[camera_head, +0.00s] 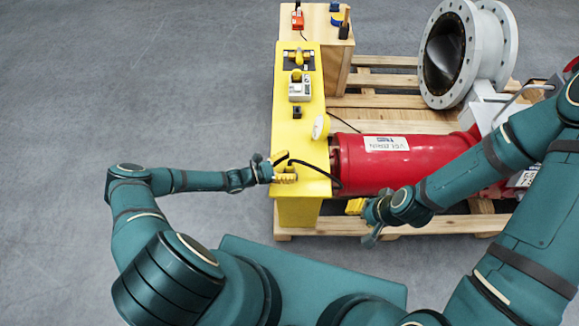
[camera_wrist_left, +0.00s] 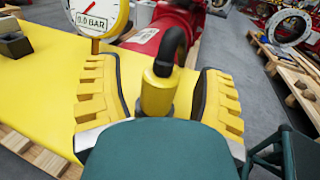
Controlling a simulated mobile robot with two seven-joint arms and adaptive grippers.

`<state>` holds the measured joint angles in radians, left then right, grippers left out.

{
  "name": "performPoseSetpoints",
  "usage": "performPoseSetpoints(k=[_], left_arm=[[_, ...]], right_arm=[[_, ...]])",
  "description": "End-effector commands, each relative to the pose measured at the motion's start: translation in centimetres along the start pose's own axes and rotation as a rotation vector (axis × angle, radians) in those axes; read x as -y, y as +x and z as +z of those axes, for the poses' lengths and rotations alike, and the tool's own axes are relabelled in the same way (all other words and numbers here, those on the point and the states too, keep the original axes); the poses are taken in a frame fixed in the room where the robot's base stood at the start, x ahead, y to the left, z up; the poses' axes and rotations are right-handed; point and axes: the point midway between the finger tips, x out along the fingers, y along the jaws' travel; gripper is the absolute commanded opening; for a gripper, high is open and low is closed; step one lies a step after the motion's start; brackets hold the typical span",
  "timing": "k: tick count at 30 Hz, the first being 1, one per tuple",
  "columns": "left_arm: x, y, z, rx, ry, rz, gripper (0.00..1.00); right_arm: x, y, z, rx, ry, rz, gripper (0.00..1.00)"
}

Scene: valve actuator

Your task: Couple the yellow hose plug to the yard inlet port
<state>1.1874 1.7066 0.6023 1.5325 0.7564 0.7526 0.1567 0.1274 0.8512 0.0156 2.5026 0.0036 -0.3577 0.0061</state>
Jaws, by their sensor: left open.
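The yellow hose plug (camera_wrist_left: 157,92) stands upright between the fingers of my left gripper (camera_wrist_left: 157,103), with a black hose (camera_wrist_left: 172,45) bending out of its top. Gaps show on both sides of the plug, so the yellow-padded fingers are open around it without gripping. In the head view my left gripper (camera_head: 283,172) is at the near end of the yellow bench (camera_head: 312,150), and the hose (camera_head: 312,167) runs right from there. I cannot make out which fitting is the yard inlet port. My right gripper (camera_head: 373,231) hangs near the pallet's front edge; its jaw opening is unclear.
A round gauge (camera_head: 321,127) stands on the bench close to the left gripper. Farther back are a black block (camera_head: 297,112), a grey-white box (camera_head: 300,88) and a yellow valve (camera_head: 299,58). A red cylinder (camera_head: 385,163) lies right of the bench. Floor to the left is clear.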

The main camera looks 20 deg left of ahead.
Motion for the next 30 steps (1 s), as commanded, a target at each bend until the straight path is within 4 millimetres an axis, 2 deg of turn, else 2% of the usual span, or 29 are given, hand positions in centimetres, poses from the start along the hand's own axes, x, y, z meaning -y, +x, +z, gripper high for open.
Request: performPoseSetpoints(k=[2,6,8,16,20,30], left_arm=[[0.0,0.0,0.0,0.000,0.000,0.000,0.67],[0.0,-0.1,0.0,0.000,0.000,0.000,0.18],[0.0,-0.1,0.0,0.000,0.000,0.000,0.00],[0.0,-0.1,0.1,0.001,0.000,0.000,0.00],[-0.1,-0.1,0.9,0.001,0.000,0.001,0.00],[0.0,-0.1,7.3,0.002,0.001,-0.001,0.00]], right_arm=[[0.0,0.0,0.0,0.000,0.000,0.000,0.47],[0.0,0.0,0.0,0.000,0.000,0.000,0.47],[0.0,0.0,0.0,0.000,0.000,0.000,0.47],[0.0,0.0,0.0,0.000,0.000,0.000,0.47],[0.1,-0.3,-0.1,-0.002,0.001,0.000,0.47],[0.7,-1.8,-0.8,-0.016,0.005,0.002,0.47]])
